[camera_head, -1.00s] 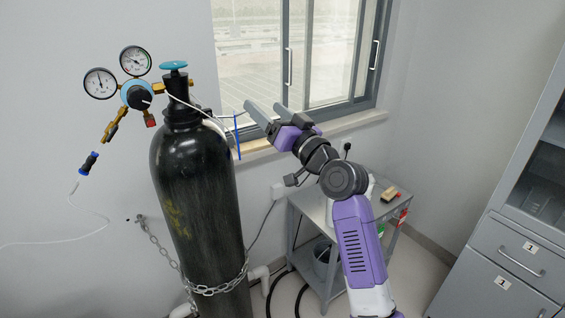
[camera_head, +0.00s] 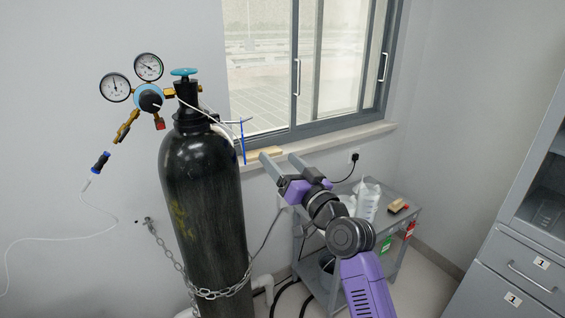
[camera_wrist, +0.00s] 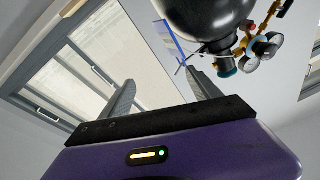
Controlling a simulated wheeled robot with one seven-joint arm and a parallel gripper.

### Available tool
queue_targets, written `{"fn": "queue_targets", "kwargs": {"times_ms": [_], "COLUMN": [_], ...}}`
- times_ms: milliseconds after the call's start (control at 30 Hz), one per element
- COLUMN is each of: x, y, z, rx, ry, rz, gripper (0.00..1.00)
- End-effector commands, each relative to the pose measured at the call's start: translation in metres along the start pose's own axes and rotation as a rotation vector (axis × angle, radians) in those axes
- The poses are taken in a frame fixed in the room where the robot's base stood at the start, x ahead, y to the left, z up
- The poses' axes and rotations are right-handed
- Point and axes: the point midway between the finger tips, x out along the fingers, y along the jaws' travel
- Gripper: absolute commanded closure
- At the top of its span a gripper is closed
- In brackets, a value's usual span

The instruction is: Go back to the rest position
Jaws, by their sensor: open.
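My gripper (camera_head: 282,162) is open in the head view, with two grey fingers spread apart and nothing between them. It is in the air to the right of the black gas cylinder (camera_head: 202,205), below the window sill. In the wrist view my gripper (camera_wrist: 160,95) also shows apart fingers, with the cylinder's dark top (camera_wrist: 208,18) beyond them. My purple and grey arm reaches up from the lower right of the head view.
The cylinder carries a blue valve, gauges (camera_head: 148,67) and a chain (camera_head: 220,293). A grey cart (camera_head: 400,225) with a white bottle (camera_head: 368,200) stands behind my arm. A window (camera_head: 310,60) is behind, and a grey cabinet (camera_head: 520,265) is at right.

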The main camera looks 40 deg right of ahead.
Motion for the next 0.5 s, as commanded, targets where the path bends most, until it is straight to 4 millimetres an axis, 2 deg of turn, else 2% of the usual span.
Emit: {"fn": "queue_targets", "kwargs": {"times_ms": [367, 467, 500], "x": [0.0, 0.0, -0.001], "y": [0.0, 0.003, 0.003], "z": [0.0, -0.007, -0.015], "rx": [0.003, 0.01, 0.005], "ry": [0.0, 0.026, 0.051], "rz": [0.0, 0.01, 0.018], "gripper": [0.28, 0.28, 0.28]}}
